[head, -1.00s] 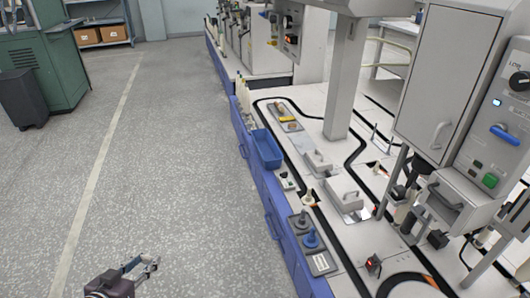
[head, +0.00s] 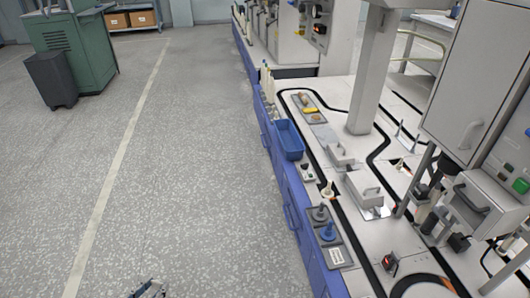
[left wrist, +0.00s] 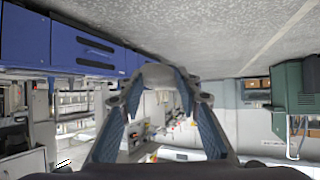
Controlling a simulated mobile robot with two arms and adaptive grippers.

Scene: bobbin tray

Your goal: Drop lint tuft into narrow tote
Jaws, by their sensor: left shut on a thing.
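The blue narrow tote (head: 281,137) stands on the left edge of the white machine bench, its open top facing up. My left gripper (head: 150,290) shows only in part at the bottom edge of the head view, over the floor and well apart from the tote. In the left wrist view my left gripper (left wrist: 158,88) is shut on a pale, rounded lump, the lint tuft (left wrist: 158,74), between its fingertips. My right gripper is in neither view.
The white bench (head: 345,95) carries a tray with a yellow piece (head: 304,98), metal covered boxes (head: 363,187) and a grey plate with dark and blue pegs (head: 327,232). A grey bin (head: 51,78) stands by a green cabinet. The floor left of the bench is clear.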

